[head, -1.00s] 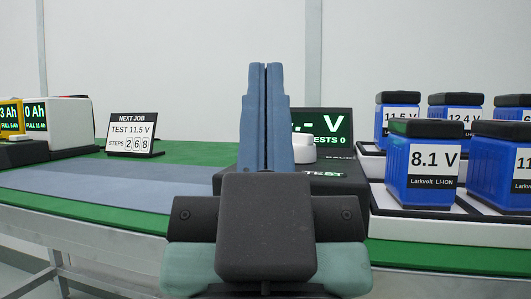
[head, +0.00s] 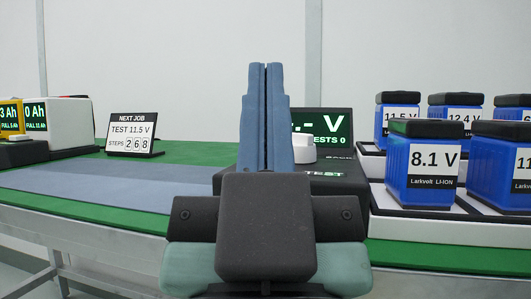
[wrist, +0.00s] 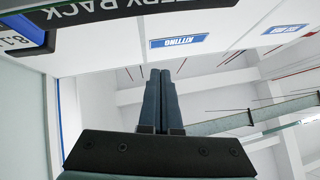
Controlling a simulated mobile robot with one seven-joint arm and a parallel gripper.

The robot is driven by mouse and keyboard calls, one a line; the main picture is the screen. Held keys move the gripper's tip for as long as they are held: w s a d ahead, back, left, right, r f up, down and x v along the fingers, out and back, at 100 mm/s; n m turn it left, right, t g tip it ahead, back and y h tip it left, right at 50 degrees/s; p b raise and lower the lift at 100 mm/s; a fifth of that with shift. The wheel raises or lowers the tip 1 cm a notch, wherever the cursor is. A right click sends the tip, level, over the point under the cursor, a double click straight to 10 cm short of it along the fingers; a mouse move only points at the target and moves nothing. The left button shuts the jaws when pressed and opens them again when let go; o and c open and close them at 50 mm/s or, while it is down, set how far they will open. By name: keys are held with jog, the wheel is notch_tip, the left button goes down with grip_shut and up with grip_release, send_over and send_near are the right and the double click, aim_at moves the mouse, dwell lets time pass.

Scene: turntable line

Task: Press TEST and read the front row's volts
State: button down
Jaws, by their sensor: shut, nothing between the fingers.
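The tester is a dark box with a green-lit display (head: 335,127) that reads "-.- V" in part and "TESTS 0". My gripper hides its left part. A white round knob or button (head: 304,149) and the "TEST" label (head: 322,174) show just right of my fingers. My gripper (head: 265,68) is shut and empty, fingers pointing up, in front of the tester; I cannot tell if it touches it. In the wrist view my shut fingers (wrist: 159,74) point up. In the front row at right stand a blue 8.1 V battery (head: 419,190) and another cut off at the edge (head: 500,188).
Behind them stand more blue batteries, including 11.5 V (head: 389,126) and 12.4 V (head: 452,127). A job card (head: 132,137) reads "TEST 11.5 V, STEPS 268". White and yellow chargers (head: 60,125) stand at left. The green table's (head: 190,160) left middle is clear.

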notch_tip(320, 180, up, 7)
jog(key=p, duration=0.7)
jog(key=w+r+n+g+p, duration=0.2)
jog(key=w+g+p, duration=0.5)
jog(key=p, duration=1.2)
jog(key=w+r+n+g+p, duration=0.2)
jog(key=w+p, duration=0.8)
jog(key=p, duration=0.9)
jog(key=s+f+n+g+p, duration=0.3)
jog(key=s+g+p, duration=0.6)
jog(key=p, duration=2.6)
jog(key=s+n, duration=0.1)
jog(key=s, duration=0.2)
jog(key=shift+d, duration=0.15)
